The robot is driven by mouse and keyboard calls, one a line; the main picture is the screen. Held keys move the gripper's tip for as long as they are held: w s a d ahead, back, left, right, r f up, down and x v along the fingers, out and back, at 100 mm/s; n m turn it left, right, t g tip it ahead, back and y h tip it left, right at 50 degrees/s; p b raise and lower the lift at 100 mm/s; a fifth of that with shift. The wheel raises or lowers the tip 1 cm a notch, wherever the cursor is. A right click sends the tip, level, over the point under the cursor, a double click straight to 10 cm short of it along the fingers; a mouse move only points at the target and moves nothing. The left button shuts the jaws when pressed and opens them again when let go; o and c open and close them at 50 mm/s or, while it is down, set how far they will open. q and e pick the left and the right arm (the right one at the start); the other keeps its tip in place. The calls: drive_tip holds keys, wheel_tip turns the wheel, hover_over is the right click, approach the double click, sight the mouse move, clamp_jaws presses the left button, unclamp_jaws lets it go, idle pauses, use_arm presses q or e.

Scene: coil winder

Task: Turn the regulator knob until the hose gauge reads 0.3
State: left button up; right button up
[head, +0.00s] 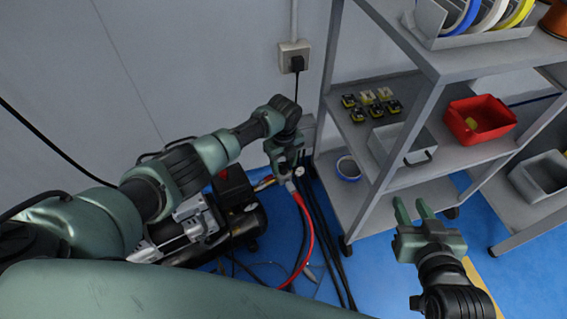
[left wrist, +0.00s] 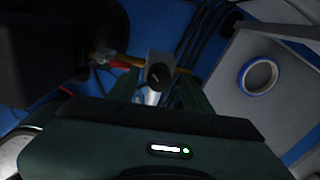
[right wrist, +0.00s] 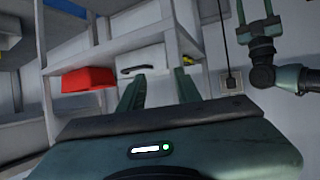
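The regulator knob (left wrist: 159,73) is a dark round cap with a light mark on its face, seen in the left wrist view. My left gripper (left wrist: 159,88) points down at it, one finger on each side, with a narrow gap seeming to show beside the knob. In the head view my left gripper (head: 286,178) is above the compressor's hoses and mostly hides the regulator. A small white round gauge (head: 299,171) sits beside its fingers; its reading is too small to tell. My right gripper (head: 414,210) is open and empty in front of the shelves.
The compressor (head: 195,230) stands on the blue floor at the left. A red hose (head: 308,230) and dark cables run beside it. A grey shelf rack (head: 405,185) holds a red bin (head: 480,118) and a tape roll (head: 348,168). A wall socket (head: 293,55) is behind.

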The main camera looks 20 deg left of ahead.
sight(283, 165)
use_arm(q)
wheel_tip(283, 165, up, 4)
drive_tip(key=shift+f+p, duration=0.15)
drive_tip(key=shift+p, duration=0.75)
wheel_tip(283, 165, up, 4)
drive_tip(key=shift+f+p, duration=0.15)
drive_tip(key=shift+p, duration=0.5)
use_arm(e)
drive_tip(key=s+d+f+g+h, duration=0.1)
drive_tip(key=s+d+f+g, duration=0.1)
drive_tip(key=s+f+g, duration=0.2)
drive_tip(key=s+d+f+g+h, duration=0.1)
drive_tip(key=s+f+g, duration=0.3)
drive_tip(key=s, duration=0.5)
drive_tip(key=shift+s+d+f+g, duration=0.25)
drive_tip(key=shift+s+d+g, duration=0.05)
drive_tip(key=shift+d, duration=0.6)
